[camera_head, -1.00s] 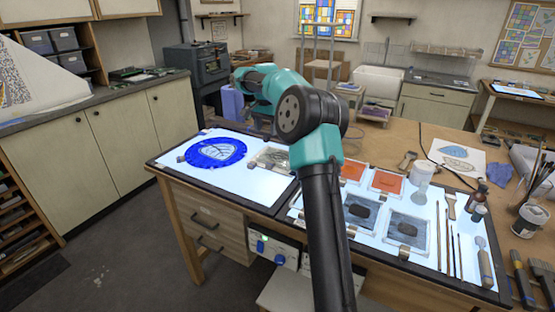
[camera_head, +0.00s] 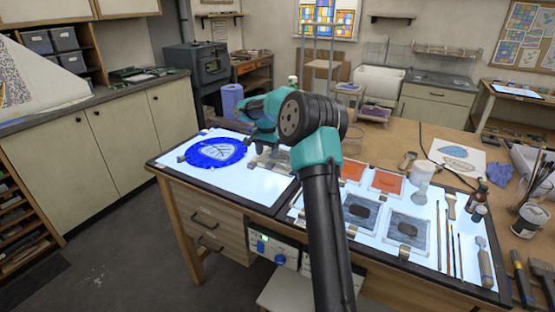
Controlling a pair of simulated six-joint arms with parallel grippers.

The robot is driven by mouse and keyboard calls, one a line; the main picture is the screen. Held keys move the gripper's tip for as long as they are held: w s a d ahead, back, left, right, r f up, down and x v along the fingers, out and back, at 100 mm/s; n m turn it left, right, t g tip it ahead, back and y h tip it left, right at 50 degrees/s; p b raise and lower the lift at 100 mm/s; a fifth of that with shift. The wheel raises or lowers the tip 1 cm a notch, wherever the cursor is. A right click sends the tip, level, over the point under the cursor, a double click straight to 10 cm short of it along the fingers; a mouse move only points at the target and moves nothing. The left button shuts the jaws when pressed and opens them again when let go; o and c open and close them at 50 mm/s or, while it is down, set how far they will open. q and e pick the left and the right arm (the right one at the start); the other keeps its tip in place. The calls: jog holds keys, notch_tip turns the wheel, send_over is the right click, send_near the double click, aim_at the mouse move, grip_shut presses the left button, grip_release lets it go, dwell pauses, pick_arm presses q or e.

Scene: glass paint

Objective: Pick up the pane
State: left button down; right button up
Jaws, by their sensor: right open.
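A blue round piece with a pale leaf drawing (camera_head: 215,153) lies on the left light panel (camera_head: 225,188). A small greyish pane (camera_head: 279,159) lies at the right end of that panel, partly hidden by my right gripper. My right gripper (camera_head: 262,149) is over the panel's back right part, just above or beside the pane; I cannot tell whether it touches. Its jaws are open, small and partly hidden by my arm. My left gripper is not in view.
A right light panel holds orange panes (camera_head: 386,181), dark-patterned grey panes (camera_head: 406,228), a white jar (camera_head: 422,173) and slim brushes. Small clips sit around the panels. A purple container (camera_head: 232,100) stands behind the table. The left panel's front is clear.

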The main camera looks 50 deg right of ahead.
aim_at(268, 165)
jog(key=shift+s+f, duration=0.2)
jog(key=shift+f, duration=2.4)
jog(key=c, duration=1.1)
